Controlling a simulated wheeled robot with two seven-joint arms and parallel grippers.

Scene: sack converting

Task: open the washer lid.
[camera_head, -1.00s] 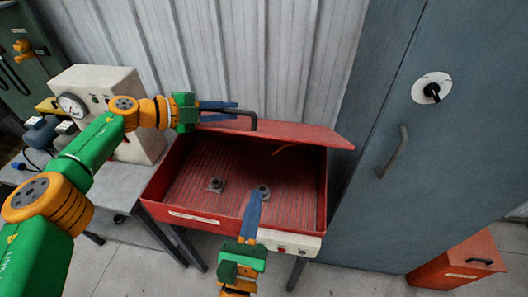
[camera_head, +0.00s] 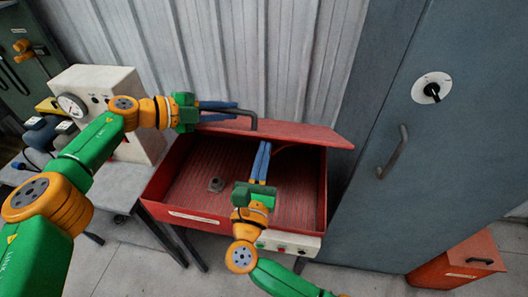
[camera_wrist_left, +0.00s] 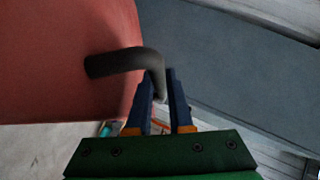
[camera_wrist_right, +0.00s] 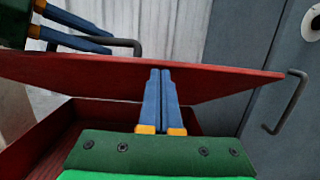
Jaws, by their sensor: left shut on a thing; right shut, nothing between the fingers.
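The red washer (camera_head: 185,214) stands in the middle of the head view with its lid (camera_head: 300,132) raised and tilted at the back, so the ribbed basin shows. My left gripper (camera_head: 236,108) is shut on the dark lid handle (camera_head: 252,120) at the lid's back left. The handle (camera_wrist_left: 125,62) also shows between the blue fingers in the left wrist view. My right gripper (camera_head: 262,145) is shut and empty, over the basin close to the lid's underside. In the right wrist view its fingers (camera_wrist_right: 160,72) point at the lid (camera_wrist_right: 210,85); whether they touch it I cannot tell.
A tall grey cabinet (camera_head: 400,200) with a handle and dial stands close on the right. A white gauge box (camera_head: 105,85) sits on the bench at left. A red box (camera_head: 455,262) is on the floor at right. Corrugated wall (camera_head: 290,60) is behind.

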